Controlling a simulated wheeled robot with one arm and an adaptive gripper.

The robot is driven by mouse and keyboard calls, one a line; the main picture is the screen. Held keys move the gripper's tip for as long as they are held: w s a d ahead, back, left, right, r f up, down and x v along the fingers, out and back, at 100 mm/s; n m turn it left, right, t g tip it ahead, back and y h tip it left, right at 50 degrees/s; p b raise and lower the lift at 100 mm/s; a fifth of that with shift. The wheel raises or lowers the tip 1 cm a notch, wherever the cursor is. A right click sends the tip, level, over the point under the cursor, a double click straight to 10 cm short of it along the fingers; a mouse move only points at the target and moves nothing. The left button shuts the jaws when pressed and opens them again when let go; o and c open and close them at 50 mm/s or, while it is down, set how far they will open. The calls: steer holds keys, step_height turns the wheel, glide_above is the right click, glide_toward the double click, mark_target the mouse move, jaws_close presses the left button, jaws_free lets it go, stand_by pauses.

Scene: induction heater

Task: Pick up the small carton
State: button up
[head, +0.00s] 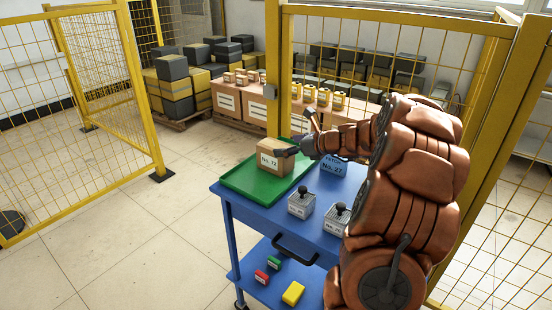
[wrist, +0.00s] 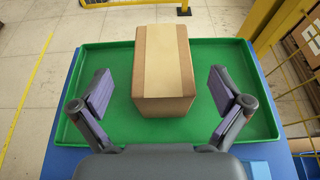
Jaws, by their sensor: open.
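The small carton (head: 273,156) is a brown cardboard box with a white label on its front, standing in a green tray (head: 240,180) on the blue cart. In the wrist view the carton (wrist: 163,75) stands upright near the tray's middle, with a paler strip of tape along its top. My gripper (wrist: 158,92) is open, one purple-padded finger on each side of the carton, with a visible gap on both sides. In the head view my gripper (head: 296,146) is at the carton's right; part of it is hidden by my arm.
The blue cart (head: 262,220) also carries a blue box (head: 331,168) and two grey blocks with black knobs (head: 302,204). Red, green and yellow items lie on its lower shelf. Yellow mesh fencing (head: 480,150) stands behind and to the right. Open floor (head: 110,230) lies left.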

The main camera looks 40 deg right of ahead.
mark_target(275, 145)
steer(key=x, duration=0.5)
steer(key=shift+w+d, duration=0.1)
steer(key=c, duration=1.5)
steer(key=shift+r, duration=0.15)
steer(key=shift+r, duration=1.75)
steer(key=shift+s+a, duration=0.35)
steer(key=shift+s, duration=0.05)
steer(key=s+a, duration=0.3)
steer(key=s+a+r, duration=0.1)
steer(key=s+a, duration=0.6)
steer(key=shift+s+a+r, duration=0.15)
steer(key=shift+s+a, duration=0.1)
steer(key=shift+a, duration=0.1)
